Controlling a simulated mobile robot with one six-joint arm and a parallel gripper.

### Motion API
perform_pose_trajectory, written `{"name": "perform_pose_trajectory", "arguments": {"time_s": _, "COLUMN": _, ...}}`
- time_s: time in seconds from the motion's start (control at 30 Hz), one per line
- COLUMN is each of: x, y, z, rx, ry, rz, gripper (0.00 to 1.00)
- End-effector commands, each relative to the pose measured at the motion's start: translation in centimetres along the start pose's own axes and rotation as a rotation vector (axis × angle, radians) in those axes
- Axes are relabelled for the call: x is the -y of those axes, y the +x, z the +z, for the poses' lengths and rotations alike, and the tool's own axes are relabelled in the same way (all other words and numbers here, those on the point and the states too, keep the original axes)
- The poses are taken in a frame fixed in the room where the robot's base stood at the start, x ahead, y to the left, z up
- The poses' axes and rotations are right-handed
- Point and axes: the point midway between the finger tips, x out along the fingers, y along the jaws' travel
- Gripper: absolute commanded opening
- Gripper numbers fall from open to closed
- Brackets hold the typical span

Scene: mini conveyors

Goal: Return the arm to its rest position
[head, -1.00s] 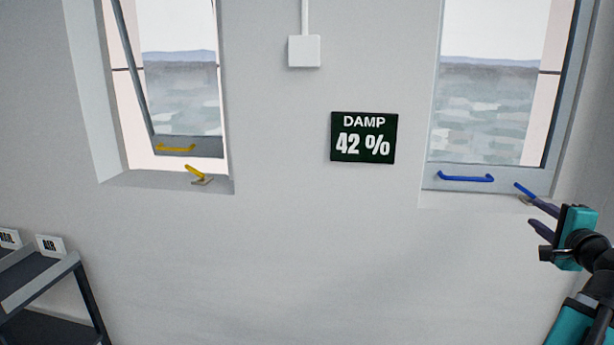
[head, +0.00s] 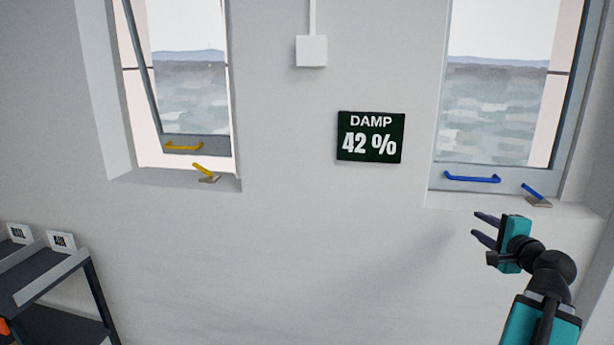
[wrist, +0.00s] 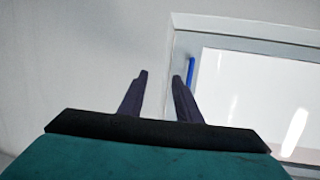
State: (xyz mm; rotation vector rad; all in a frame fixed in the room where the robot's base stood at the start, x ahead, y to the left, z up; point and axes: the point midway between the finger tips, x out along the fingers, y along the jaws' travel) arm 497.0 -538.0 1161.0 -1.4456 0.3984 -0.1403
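My gripper (head: 482,227) is at the right in the head view, in front of the wall and below the right window. Its two dark fingers point left and stand apart with nothing between them. They also show in the wrist view (wrist: 160,85), open and empty, with the wall and the window frame beyond. My teal and black arm (head: 540,300) reaches up from the lower right. The gripper is clear of the blue handle (head: 472,178) and the blue lever (head: 533,191) at the sill.
The right window (head: 495,100) looks shut. The left window (head: 190,90) is tilted open, with a yellow handle (head: 184,147) and a yellow lever (head: 203,170). A sign (head: 371,137) reads "DAMP 42 %". A dark shelf cart (head: 55,275) stands lower left. The wall's lower middle is clear.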

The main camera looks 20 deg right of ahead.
Motion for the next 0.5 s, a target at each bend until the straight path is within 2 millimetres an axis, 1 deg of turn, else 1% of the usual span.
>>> {"name": "perform_pose_trajectory", "arguments": {"time_s": 0.03, "x": -1.4, "y": 1.5, "z": 1.6, "rx": 0.032, "ry": 0.010, "rz": 0.019, "gripper": 0.31}}
{"name": "perform_pose_trajectory", "arguments": {"time_s": 0.17, "x": -4.8, "y": 4.5, "z": 5.5, "rx": 0.100, "ry": 0.026, "rz": 0.066, "gripper": 0.31}}
{"name": "perform_pose_trajectory", "arguments": {"time_s": 0.2, "x": -5.9, "y": 5.4, "z": 6.7, "rx": 0.121, "ry": 0.030, "rz": 0.083, "gripper": 0.31}}
{"name": "perform_pose_trajectory", "arguments": {"time_s": 0.37, "x": -10.8, "y": 8.4, "z": 11.7, "rx": 0.200, "ry": 0.037, "rz": 0.158, "gripper": 0.31}}
{"name": "perform_pose_trajectory", "arguments": {"time_s": 0.4, "x": -12.1, "y": 9.0, "z": 13.0, "rx": 0.219, "ry": 0.037, "rz": 0.178, "gripper": 0.31}}
{"name": "perform_pose_trajectory", "arguments": {"time_s": 0.47, "x": -14.1, "y": 9.9, "z": 14.9, "rx": 0.248, "ry": 0.035, "rz": 0.211, "gripper": 0.31}}
{"name": "perform_pose_trajectory", "arguments": {"time_s": 0.5, "x": -15.5, "y": 10.4, "z": 16.3, "rx": 0.268, "ry": 0.033, "rz": 0.233, "gripper": 0.31}}
